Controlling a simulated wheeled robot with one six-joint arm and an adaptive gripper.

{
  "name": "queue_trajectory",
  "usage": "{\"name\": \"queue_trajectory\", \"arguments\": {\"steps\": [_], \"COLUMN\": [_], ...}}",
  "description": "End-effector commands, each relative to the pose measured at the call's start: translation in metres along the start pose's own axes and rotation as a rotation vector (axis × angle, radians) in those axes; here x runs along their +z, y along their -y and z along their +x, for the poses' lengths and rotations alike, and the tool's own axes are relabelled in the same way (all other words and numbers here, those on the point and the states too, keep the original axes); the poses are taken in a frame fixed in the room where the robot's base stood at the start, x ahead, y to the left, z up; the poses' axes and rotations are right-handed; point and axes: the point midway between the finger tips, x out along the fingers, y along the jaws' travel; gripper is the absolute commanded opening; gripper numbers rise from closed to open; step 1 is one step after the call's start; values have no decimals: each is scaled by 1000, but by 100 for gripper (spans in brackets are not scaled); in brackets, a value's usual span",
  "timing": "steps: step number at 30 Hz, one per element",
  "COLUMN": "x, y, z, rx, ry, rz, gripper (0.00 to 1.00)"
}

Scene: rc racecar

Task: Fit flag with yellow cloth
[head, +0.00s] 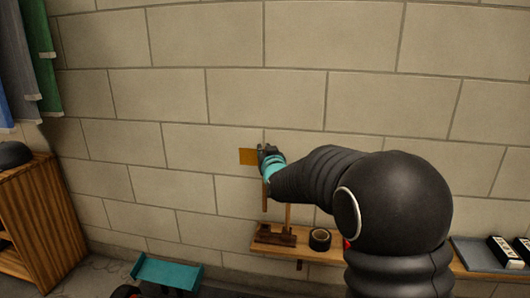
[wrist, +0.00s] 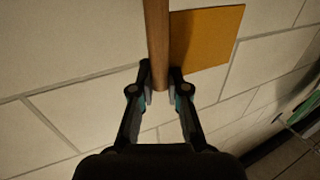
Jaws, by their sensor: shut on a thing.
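The flag has a yellow cloth (head: 247,156) on a thin wooden pole (head: 264,197). My gripper (head: 268,153) is shut on the pole beside the cloth and holds it roughly upright in front of the wall, above the shelf. In the wrist view, the fingers (wrist: 160,91) close around the pole (wrist: 157,40), and the yellow cloth (wrist: 205,35) spreads to its right. A teal panel (head: 167,272), apparently part of the racecar, is at the bottom left; most of the car is out of view.
A wooden shelf (head: 333,254) on the wall carries a dark wooden stand (head: 274,236) and a black tape roll (head: 320,240). A grey tray (head: 475,252) with black-and-white boxes is at the right. A wooden cabinet (head: 40,225) stands left.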

Motion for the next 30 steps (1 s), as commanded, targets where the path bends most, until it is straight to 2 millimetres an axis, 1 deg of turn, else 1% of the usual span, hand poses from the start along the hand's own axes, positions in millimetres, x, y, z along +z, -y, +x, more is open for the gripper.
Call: {"name": "queue_trajectory", "arguments": {"steps": [2, 19, 24, 30], "x": [2, 51, 58, 58], "y": [-1, -2, -2, -2], "z": [-1, 0, 0, 0], "rx": [1, 3, 2, 2], "ry": [-2, -1, -1, -1], "rz": [0, 0, 0, 0], "gripper": [0, 0, 0, 0]}}
